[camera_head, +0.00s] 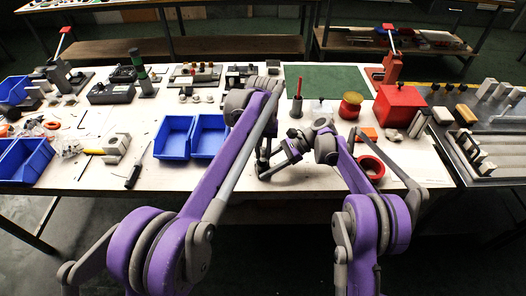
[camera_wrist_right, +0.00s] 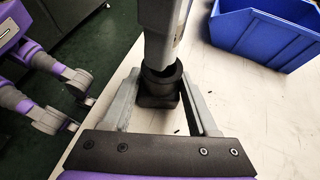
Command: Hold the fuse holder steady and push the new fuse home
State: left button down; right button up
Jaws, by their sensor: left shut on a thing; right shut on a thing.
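The black fuse holder (camera_wrist_right: 159,97), a round collar on a squarish base, stands upright on the pale table between the fingers of my right gripper (camera_wrist_right: 162,110) in the right wrist view. My right gripper is shut on it. A grey part of my left gripper (camera_wrist_right: 163,38) comes down from above and ends at the collar's mouth. My left gripper is shut, but the fuse is hidden, so I cannot tell how deep it sits. In the head view both grippers meet near the table's front edge, the right one (camera_head: 264,166) from the right; the holder is too small to make out there.
Two blue bins (camera_head: 173,139) stand left of the grippers; one blue bin (camera_wrist_right: 266,38) shows close in the wrist view. A red tape ring (camera_head: 371,167) and a red box (camera_head: 401,107) are at the right. A screwdriver (camera_head: 133,177) lies at the left front edge.

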aim_at(262, 149)
pick_arm(q)
jog(key=shift+f, duration=0.85)
jog(key=c, duration=0.6)
grip_release()
notch_tip(262, 149, up, 12)
jog(key=shift+f, duration=0.1)
jog(key=shift+s+f+n, duration=0.1)
jog(key=shift+f+n, duration=0.1)
jog(key=shift+n, duration=0.1)
jog(key=c, duration=0.5)
jog(key=shift+s+a+f+n, duration=0.1)
jog(key=shift+f+n, duration=0.3)
jog(key=shift+n, duration=0.05)
jog(key=shift+s+a+f+n, duration=0.1)
jog(key=shift+f+n, duration=0.3)
jog(key=shift+n, duration=0.05)
grip_shut()
jog(key=shift+f, duration=2.85)
